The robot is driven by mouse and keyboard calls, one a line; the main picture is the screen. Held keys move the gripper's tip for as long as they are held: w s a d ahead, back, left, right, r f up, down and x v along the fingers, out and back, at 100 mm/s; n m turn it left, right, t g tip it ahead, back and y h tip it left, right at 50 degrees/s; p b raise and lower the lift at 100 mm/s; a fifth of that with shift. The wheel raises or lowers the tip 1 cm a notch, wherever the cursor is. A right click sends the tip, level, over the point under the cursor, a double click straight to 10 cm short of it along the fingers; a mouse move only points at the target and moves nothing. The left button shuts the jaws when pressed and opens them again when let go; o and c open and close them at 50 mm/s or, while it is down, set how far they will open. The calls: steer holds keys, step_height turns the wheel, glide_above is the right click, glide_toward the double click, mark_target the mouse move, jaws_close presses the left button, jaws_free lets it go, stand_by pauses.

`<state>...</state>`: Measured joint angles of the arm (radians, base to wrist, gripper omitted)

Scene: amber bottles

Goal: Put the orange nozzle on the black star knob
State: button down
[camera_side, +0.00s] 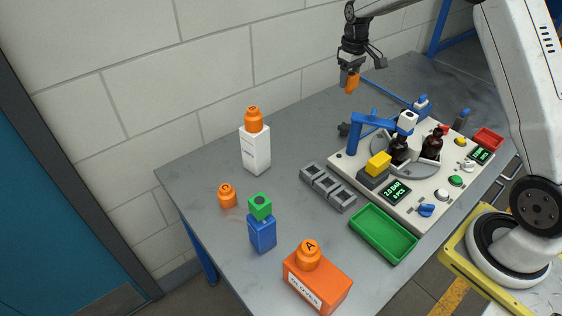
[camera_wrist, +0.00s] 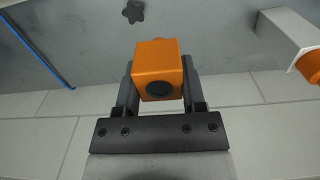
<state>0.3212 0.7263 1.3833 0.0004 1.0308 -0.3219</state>
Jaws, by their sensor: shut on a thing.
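My gripper (camera_side: 348,74) is shut on the orange nozzle (camera_side: 352,84) and holds it in the air above the back of the table. In the wrist view the orange nozzle (camera_wrist: 160,68) sits between the two fingers (camera_wrist: 158,92), with a dark round opening facing the camera. The black star knob (camera_side: 344,129) is at the left back edge of the white machine panel, below the nozzle and apart from it. It also shows in the wrist view as a small dark star (camera_wrist: 133,11) near the top edge.
A blue arm fixture (camera_side: 366,120) stands on the panel (camera_side: 345,160) beside the knob, near two amber bottles (camera_side: 432,143). A white box (camera_side: 255,150) with an orange cap (camera_side: 253,119) stands at the left. A grey rack (camera_side: 328,187) and green tray (camera_side: 383,233) lie in front.

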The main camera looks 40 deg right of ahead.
glide_above(345, 126)
steer(key=f, duration=0.1)
steer(key=shift+w+f, duration=0.15)
steer(key=shift+f, duration=5.7)
steer(key=shift+f, duration=0.1)
steer(key=shift+f, duration=1.75)
steer(key=shift+f, duration=0.2)
steer(key=shift+c, duration=0.9)
jaws_free()
steer(key=shift+r, duration=0.1)
step_height(345, 126, up, 12)
